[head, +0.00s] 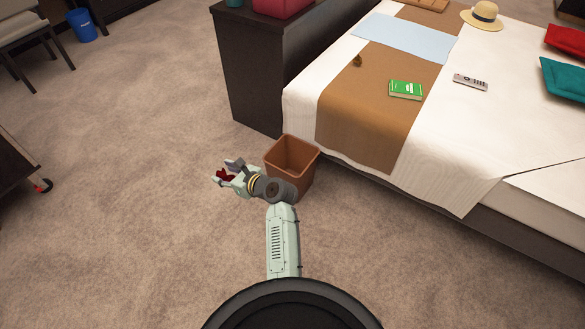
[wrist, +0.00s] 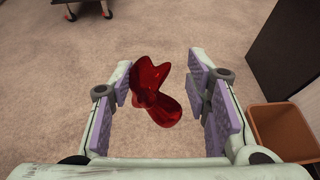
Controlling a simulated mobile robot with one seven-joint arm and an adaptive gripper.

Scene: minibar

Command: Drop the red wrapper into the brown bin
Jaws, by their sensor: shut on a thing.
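The red wrapper (head: 226,175) is a shiny, crumpled dark-red piece. My gripper (head: 228,171) is shut on it, left of the brown bin. In the wrist view the wrapper (wrist: 153,92) sits between the purple finger pads, close to the left one. The brown bin (head: 305,178) is square, open-topped and upright on the carpet beside the bed. Its inside looks empty where I see it. My arm hides part of its lower left side. The bin (wrist: 285,128) also shows at the right edge of the wrist view, to the right of my gripper and apart from it.
The bed (head: 450,165) stands right of the bin, with a green book (head: 405,89), a remote (head: 470,82) and a straw hat (head: 483,15) on it. A dark cabinet (head: 250,70) stands behind the bin. A blue bin (head: 81,26) is far left.

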